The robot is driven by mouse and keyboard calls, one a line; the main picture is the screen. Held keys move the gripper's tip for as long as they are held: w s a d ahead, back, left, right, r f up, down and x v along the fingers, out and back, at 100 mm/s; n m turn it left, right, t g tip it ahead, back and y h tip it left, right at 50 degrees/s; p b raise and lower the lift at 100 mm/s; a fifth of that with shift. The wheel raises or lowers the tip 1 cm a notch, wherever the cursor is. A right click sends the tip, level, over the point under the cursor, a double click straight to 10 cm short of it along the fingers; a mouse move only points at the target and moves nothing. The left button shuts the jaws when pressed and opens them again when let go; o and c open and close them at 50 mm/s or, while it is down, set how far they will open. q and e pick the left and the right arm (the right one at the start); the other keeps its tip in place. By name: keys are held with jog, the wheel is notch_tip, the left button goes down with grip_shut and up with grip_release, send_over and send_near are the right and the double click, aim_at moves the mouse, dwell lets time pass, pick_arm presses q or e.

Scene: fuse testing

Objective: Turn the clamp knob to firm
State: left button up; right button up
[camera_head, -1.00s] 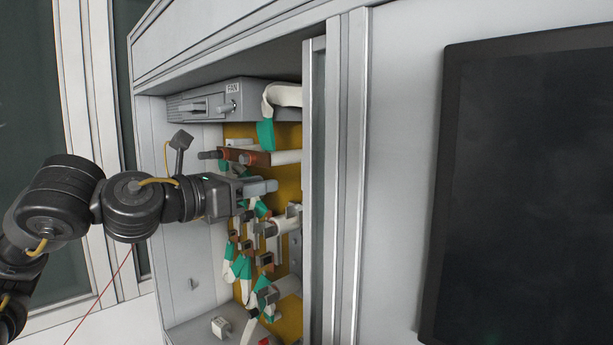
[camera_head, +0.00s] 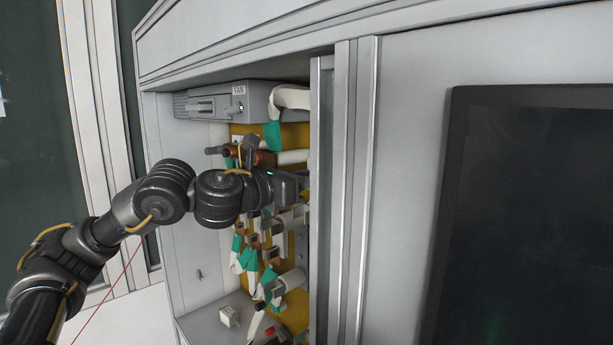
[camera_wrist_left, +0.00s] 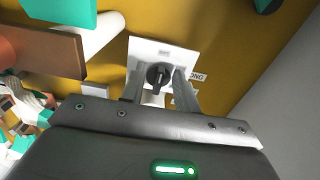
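The clamp knob (camera_wrist_left: 159,76) is a dark round knob with a pointer bar, on a white plate (camera_wrist_left: 152,50) fixed to the yellow panel. In the left wrist view my left gripper (camera_wrist_left: 160,75) is open, with one finger on each side of the knob. I cannot tell whether the fingers touch it. In the head view the left gripper (camera_head: 297,186) reaches into the cabinet, its tips hidden behind the door frame. The knob is hidden in the head view. My right gripper is not in view.
A label ending in "ONG" (camera_wrist_left: 198,77) is beside the plate. A brown block (camera_wrist_left: 40,50) and white cylinder (camera_wrist_left: 100,35) sit left of it. The cabinet's vertical frame (camera_head: 345,200) stands close to my left gripper. A FAN unit (camera_head: 222,103) is above. A dark screen (camera_head: 535,220) is at right.

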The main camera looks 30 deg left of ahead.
pick_arm(q)
grip_shut()
jog(key=shift+s+d+f+m+b, duration=0.1)
jog(key=shift+d+m+b, duration=0.1)
jog(key=shift+m+b, duration=1.6)
jog(key=shift+s+d+f+m+b, duration=0.1)
jog(key=shift+d+m+b, duration=0.05)
jog(key=shift+m+b, duration=1.7)
jog(key=shift+s+d+f+m+b, duration=0.1)
jog(key=shift+d+m+b, duration=0.1)
jog(key=shift+m+b, duration=1.6)
jog(key=shift+m+p, duration=0.45)
jog(key=shift+m, duration=0.1)
